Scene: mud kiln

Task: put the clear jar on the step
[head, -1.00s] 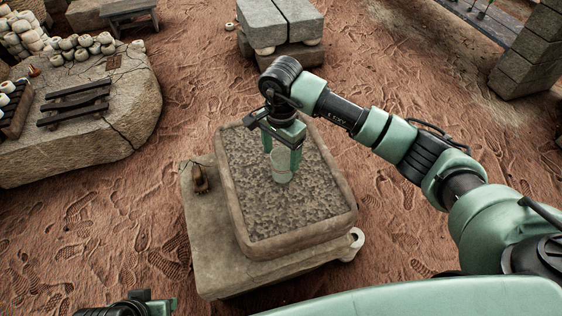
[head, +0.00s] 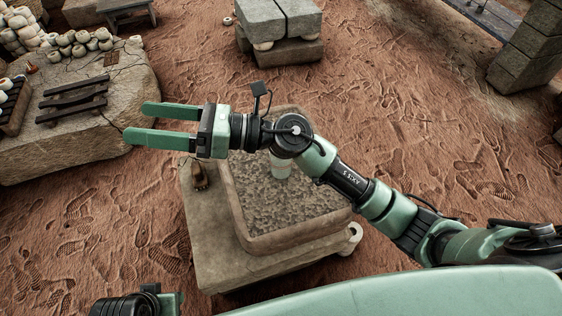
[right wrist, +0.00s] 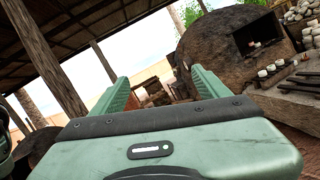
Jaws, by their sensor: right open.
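The clear jar (head: 280,166) stands upright on the speckled grey bed of a raised, rimmed stone slab (head: 291,240) in the head view. My right wrist hides part of it. My right gripper (head: 138,124) is open and empty, its two green fingers pointing left, above and to the left of the jar and apart from it. Its fingers also show in the right wrist view (right wrist: 160,88), with nothing between them. My left gripper (head: 165,303) shows only in part at the bottom left edge; its fingertips are out of frame.
The slab sits on a wider stone base (head: 210,255). A small brown object (head: 199,177) lies on its left ledge and a white roll-shaped piece (head: 351,240) is at its right. A rock bench (head: 95,150) with dark racks and pots stands left. Stone blocks (head: 280,30) stand behind.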

